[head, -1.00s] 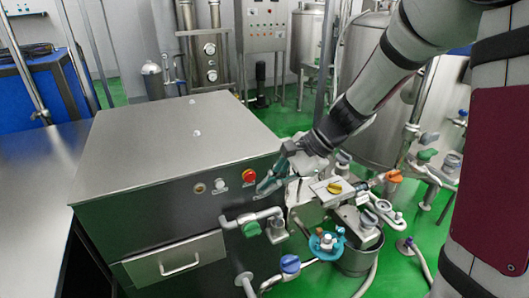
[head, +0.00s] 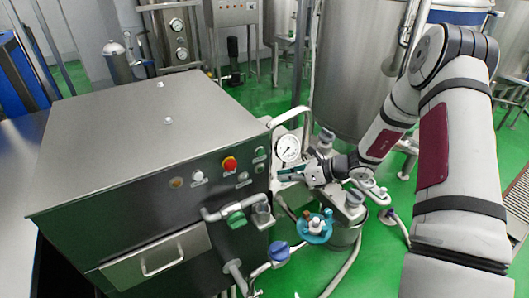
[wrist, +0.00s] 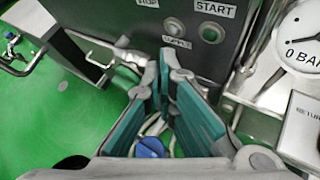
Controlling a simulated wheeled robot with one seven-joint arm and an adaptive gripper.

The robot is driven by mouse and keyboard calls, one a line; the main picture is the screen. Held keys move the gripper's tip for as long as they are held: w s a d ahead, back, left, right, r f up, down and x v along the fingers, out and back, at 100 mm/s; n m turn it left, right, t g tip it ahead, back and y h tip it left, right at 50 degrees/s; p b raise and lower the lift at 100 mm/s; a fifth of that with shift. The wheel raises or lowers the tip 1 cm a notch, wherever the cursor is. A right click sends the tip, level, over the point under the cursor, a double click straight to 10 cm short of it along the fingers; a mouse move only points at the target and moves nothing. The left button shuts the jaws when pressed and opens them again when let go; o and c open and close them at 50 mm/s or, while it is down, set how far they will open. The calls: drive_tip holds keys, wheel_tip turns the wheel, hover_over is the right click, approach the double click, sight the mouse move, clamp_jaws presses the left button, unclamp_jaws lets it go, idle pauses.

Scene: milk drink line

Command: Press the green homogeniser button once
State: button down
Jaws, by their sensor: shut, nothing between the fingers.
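The homogeniser (head: 130,150) is a steel box. On its front panel, right of the red button (head: 229,163), a small green button (head: 260,152) sits near the right edge. In the wrist view the START label (wrist: 214,9) shows at the top edge, with a round dull fitting (wrist: 210,33) below it; the green button itself does not show there. My gripper (head: 281,173) is shut and empty. Its teal fingers point at the panel from the right, a little below and right of the green button. I cannot tell the exact gap to the panel.
A green-handled valve (head: 236,219) and pipe jut out below the panel. A blue valve (head: 279,251) and a teal ring fitting (head: 314,228) are lower right. Green floor lies beyond.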

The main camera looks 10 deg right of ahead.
sight(261, 152)
idle(0.3)
drive_tip(key=w+a+b, duration=0.2)
drive_tip(key=w+b, duration=0.2)
drive_tip(key=w, duration=0.4)
drive_tip(key=shift+w+a, duration=0.2)
drive_tip(key=shift+a, duration=0.15)
drive_tip(key=shift+b, duration=0.3)
idle(1.0)
drive_tip(key=shift+w+a, duration=0.15)
drive_tip(key=shift+w, duration=0.25)
drive_tip(key=shift+w+a+b, duration=0.15)
drive_tip(key=shift+w+b, duration=0.25)
drive_tip(key=shift+b, duration=0.05)
idle(0.7)
drive_tip(key=shift+s+r, duration=0.1)
drive_tip(key=shift+s+d+p, duration=0.25)
drive_tip(key=shift+s+p, duration=0.25)
drive_tip(key=shift+s, duration=0.25)
